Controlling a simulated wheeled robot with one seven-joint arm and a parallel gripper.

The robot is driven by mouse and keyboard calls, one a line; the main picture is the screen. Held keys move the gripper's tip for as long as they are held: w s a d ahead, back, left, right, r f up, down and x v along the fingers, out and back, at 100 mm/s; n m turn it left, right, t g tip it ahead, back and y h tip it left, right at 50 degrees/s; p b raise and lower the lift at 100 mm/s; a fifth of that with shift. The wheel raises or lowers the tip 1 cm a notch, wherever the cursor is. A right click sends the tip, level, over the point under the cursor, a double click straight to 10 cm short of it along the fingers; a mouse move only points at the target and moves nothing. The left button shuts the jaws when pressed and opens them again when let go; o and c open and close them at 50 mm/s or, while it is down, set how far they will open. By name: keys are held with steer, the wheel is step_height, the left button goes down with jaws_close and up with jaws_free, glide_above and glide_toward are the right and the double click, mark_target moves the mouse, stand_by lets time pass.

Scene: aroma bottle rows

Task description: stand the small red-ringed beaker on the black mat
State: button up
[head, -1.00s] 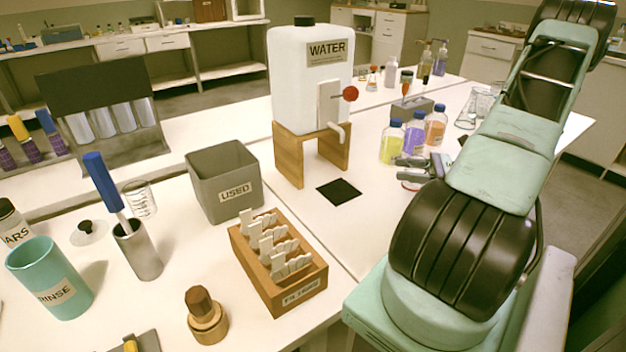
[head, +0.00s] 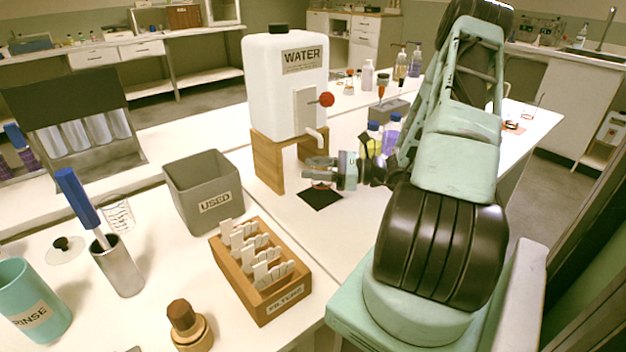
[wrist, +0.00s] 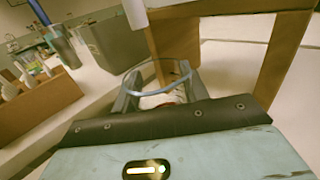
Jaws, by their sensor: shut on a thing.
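The black mat (head: 322,200) lies on the white bench in front of the water tank's wooden stand. My gripper (head: 318,173) is over the mat's far edge, its fingers closed around the small beaker (wrist: 155,82). In the wrist view the beaker's clear round rim shows between the fingers, with a bit of red low down. In the head view the fingers mostly hide the beaker. I cannot tell whether its base touches the mat.
The white WATER tank (head: 286,90) with a red-knobbed tap stands on a wooden stand (head: 268,163) just behind my gripper. The grey USED bin (head: 204,190) and a wooden filter box (head: 262,280) stand to the left. Blue-capped bottles (head: 392,132) are at right.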

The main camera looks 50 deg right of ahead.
steer(key=shift+w+a+f, duration=0.1)
steer(key=shift+f, duration=0.8)
steer(key=shift+w+a+f, duration=0.1)
steer(key=shift+f, duration=0.75)
steer(key=shift+f, duration=0.1)
steer(key=o, duration=1)
steer(key=shift+d+r, duration=0.1)
steer(key=shift+r, duration=0.1)
steer(key=v, duration=1.2)
steer(key=shift+f+b, duration=0.1)
steer(key=shift+b, duration=0.3)
